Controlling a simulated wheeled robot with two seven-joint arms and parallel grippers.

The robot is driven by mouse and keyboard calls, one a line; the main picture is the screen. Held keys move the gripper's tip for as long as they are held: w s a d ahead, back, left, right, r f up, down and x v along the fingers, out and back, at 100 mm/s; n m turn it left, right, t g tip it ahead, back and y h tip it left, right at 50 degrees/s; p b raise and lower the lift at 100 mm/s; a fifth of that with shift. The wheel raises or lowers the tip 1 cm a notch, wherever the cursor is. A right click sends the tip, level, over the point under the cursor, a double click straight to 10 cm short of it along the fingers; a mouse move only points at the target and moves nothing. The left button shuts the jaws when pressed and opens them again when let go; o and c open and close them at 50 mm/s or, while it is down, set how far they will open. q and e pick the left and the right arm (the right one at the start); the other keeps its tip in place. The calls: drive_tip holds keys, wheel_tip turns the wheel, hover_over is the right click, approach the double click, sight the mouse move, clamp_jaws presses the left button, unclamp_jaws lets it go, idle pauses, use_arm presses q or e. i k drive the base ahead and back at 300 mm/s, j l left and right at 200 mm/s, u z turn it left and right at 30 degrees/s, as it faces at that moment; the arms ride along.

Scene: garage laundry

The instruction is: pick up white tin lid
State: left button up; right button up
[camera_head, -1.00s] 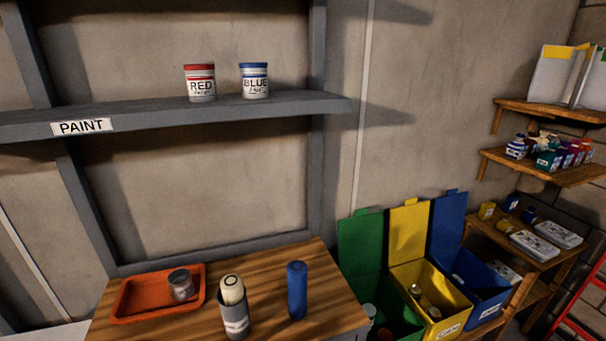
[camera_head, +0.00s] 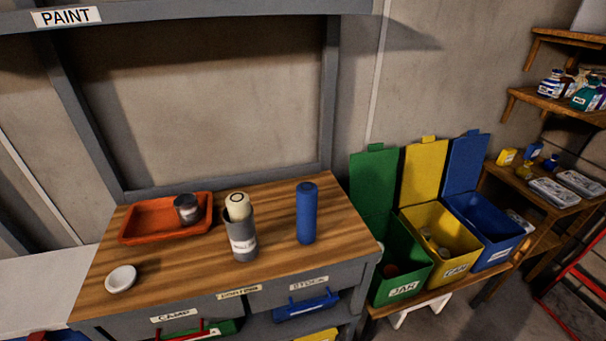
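A small round white lid (camera_head: 121,279) lies on the wooden workbench top (camera_head: 180,279) near its front left corner, in front of the orange tray. It looks like a shallow white dish or cap. Nothing touches it. Neither of my grippers shows in the head view.
An orange tray (camera_head: 135,232) holds a dark tin (camera_head: 187,209). A grey canister with a cream top (camera_head: 241,232) and a blue cylinder (camera_head: 306,213) stand on the bench. Green (camera_head: 401,284), yellow (camera_head: 447,262) and blue (camera_head: 490,243) bins stand to the right. The bench front is clear.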

sight(122, 278)
drive_tip(key=u, duration=1.6)
